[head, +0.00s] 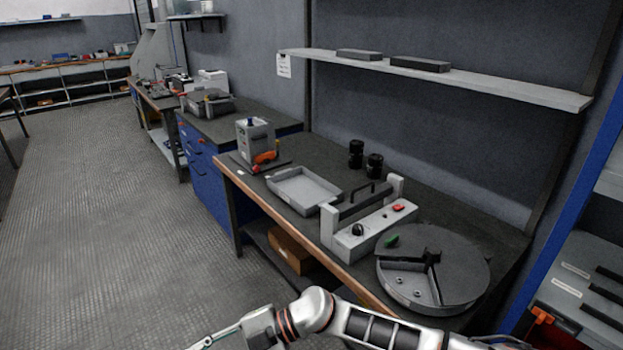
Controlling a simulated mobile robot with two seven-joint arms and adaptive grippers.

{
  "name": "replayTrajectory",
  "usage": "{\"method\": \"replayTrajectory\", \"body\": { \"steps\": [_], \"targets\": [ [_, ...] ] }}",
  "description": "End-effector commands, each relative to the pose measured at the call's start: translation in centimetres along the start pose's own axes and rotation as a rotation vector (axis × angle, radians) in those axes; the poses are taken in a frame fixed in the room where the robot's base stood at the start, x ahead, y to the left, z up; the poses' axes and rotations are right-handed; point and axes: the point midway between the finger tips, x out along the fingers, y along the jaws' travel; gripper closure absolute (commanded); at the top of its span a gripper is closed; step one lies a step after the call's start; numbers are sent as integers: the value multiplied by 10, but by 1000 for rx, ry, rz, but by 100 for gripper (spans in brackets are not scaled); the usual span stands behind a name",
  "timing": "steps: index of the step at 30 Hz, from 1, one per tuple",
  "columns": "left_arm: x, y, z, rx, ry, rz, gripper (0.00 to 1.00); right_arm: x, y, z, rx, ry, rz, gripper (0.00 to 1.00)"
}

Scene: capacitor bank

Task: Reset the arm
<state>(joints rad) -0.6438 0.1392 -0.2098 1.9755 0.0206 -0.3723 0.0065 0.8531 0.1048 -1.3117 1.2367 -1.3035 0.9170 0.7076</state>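One of my arms (382,328), light grey with black panels and orange rings, crosses the bottom edge in front of the workbench. I cannot tell which arm it is. Its ends are cut off or too small to make out, and I see no clear pair of fingertips. No object is seen held. Just beyond it, a round grey drum (462,262) with an open section and a black piece (430,257) across its middle stands at the near right of the bench.
Left of the drum stands a grey fixture (371,232) with a red button and black knob. A shallow grey tray (303,188), two black cylinders (374,166) and a grey box unit (255,141) stand farther along. A shelf (470,80) hangs above. The floor at left is clear.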

Motion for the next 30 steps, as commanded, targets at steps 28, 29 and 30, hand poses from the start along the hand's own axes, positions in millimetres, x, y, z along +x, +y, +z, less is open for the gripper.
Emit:
{"method": "replayTrajectory", "body": {
  "steps": [28,29,30],
  "targets": [
    [-3,1,-1,-6,-5,4,100,-244,-174,92,925,-563,1313,75],
    [-3,1,-1,-6,-5,4,100,-251,-193,92,958,-602,1316,75],
    [-4,1,-1,-6,-5,4,100,-261,-216,92,999,-651,1318,75]
  ]
}}
